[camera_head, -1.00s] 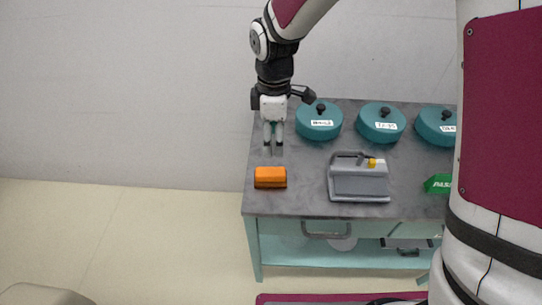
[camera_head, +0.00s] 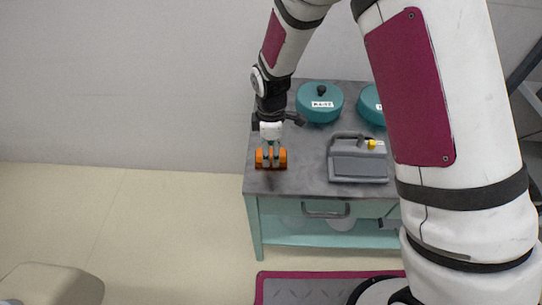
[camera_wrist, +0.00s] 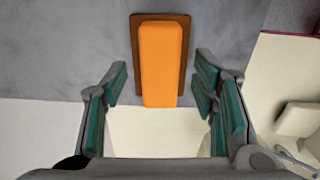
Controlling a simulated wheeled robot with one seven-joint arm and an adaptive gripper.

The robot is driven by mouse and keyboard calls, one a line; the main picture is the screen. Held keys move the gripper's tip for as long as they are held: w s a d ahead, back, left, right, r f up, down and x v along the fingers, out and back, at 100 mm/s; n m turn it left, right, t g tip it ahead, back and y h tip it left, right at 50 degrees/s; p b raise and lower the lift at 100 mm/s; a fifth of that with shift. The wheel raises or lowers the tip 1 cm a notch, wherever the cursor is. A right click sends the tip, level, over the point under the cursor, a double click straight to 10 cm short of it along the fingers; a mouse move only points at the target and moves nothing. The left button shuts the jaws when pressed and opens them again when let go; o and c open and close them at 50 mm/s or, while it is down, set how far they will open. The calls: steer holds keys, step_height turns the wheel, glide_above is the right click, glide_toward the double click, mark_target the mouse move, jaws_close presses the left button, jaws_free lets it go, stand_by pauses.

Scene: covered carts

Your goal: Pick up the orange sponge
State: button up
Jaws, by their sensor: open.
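The orange sponge (camera_head: 281,159) lies on the grey cart top near its left front corner. In the wrist view the orange sponge (camera_wrist: 160,60) shows as a long block with a darker brown-orange layer under it. My gripper (camera_head: 270,162) is directly above it in the head view and partly hides it. In the wrist view my gripper (camera_wrist: 160,98) is open, with one green-padded finger on each side of the sponge's near end. There is a gap between the sponge and each finger, and nothing is held.
The cart top (camera_head: 300,183) also bears a grey box with a handle and yellow knob (camera_head: 358,160), to the right of the sponge. Teal lidded pots (camera_head: 319,104) stand at the back. My arm hides the cart's right side.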

steer(key=shift+f, duration=0.8)
steer(key=shift+c, duration=0.5)
steer(key=c, duration=1.1)
steer(key=shift+r, duration=0.15)
steer(key=shift+c, duration=0.2)
steer(key=shift+r, duration=0.5)
step_height(320, 180, up, 2)
steer(key=shift+r, duration=0.1)
steer(key=s+r, duration=0.1)
steer(key=s, duration=1.5)
steer(key=shift+r+b, duration=0.3)
steer(key=shift+b, duration=0.1)
